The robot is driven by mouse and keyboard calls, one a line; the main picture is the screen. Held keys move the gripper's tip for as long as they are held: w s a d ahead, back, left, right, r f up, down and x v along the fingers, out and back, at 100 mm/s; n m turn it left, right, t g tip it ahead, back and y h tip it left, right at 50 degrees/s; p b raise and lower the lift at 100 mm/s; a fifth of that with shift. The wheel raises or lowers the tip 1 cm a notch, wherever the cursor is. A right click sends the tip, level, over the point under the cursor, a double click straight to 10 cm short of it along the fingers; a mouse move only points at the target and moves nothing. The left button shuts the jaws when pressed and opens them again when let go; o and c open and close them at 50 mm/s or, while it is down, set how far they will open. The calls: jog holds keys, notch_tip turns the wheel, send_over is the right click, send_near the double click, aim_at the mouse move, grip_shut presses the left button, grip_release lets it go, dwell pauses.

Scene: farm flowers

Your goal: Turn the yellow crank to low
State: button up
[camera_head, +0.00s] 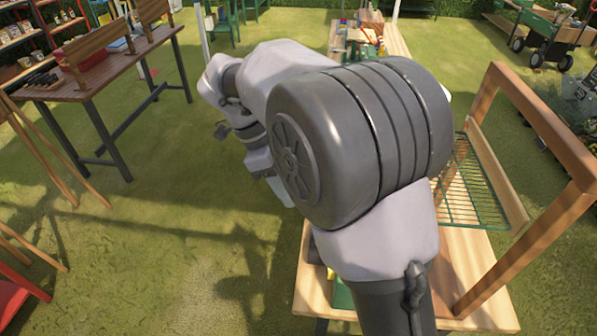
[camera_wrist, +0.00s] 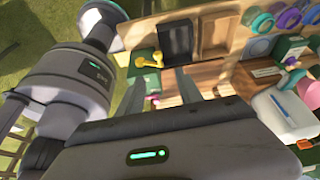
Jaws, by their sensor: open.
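The yellow crank (camera_wrist: 150,60) shows in the wrist view, up and left of centre, on a dark green box-like base. Its setting cannot be read at this size. My gripper (camera_wrist: 159,78) is open and empty, its two grey fingers pointing towards the bench. The crank appears just beyond the fingertips, nearer the left finger, and I see no contact. In the head view my arm hides most of the workbench (camera_head: 465,262), and I cannot make out the crank there for sure.
In the wrist view, a black panel (camera_wrist: 176,42) stands right of the crank. Colourful rolls (camera_wrist: 262,22) and a white container with a blue item (camera_wrist: 283,115) lie further right. In the head view, a wooden frame (camera_head: 575,170) and green wire rack (camera_head: 462,190) are right; grass is left.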

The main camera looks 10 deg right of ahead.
jog(key=b+x, duration=0.7)
jog(key=x, duration=1)
jog(key=shift+s, duration=0.35)
jog(key=shift+a+f, duration=0.1)
jog(key=shift+f, duration=0.05)
grip_shut()
